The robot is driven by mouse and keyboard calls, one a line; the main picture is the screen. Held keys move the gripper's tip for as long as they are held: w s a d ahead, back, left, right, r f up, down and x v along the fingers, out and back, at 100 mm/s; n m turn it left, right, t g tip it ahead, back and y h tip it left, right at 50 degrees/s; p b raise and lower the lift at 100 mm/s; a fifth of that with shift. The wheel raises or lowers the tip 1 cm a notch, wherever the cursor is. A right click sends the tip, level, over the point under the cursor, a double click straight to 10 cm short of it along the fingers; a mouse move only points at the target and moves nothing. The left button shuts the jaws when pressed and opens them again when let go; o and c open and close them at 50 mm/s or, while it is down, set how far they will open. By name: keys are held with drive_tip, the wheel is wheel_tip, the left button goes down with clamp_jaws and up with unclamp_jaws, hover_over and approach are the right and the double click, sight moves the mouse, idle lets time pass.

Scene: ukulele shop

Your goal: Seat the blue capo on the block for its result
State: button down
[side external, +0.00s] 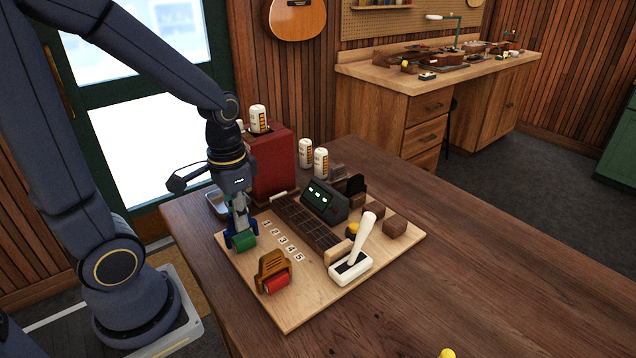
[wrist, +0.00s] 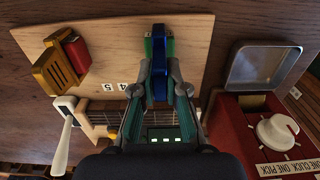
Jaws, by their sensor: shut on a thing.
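In the wrist view the capo (wrist: 159,55) sits between my fingertips (wrist: 160,88). The capo is over the left back of the pale board, beside the number labels (side external: 282,240); I cannot tell whether it touches the board. The dark fretted block (side external: 305,224) lies just to the right, and my fingers partly cover it in the wrist view.
A white lever (side external: 358,252), a dark display box (side external: 325,201) and wooden cubes (side external: 395,226) stand farther right. A red box with a dial (wrist: 277,131) and a metal tray (wrist: 262,65) are close to my gripper.

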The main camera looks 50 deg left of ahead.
drive_tip(key=shift+f, duration=0.6)
idle(0.5)
drive_tip(key=c, duration=1.5)
unclamp_jaws()
drive_tip(key=shift+r, duration=0.1)
drive_tip(key=shift+r, duration=5.45)
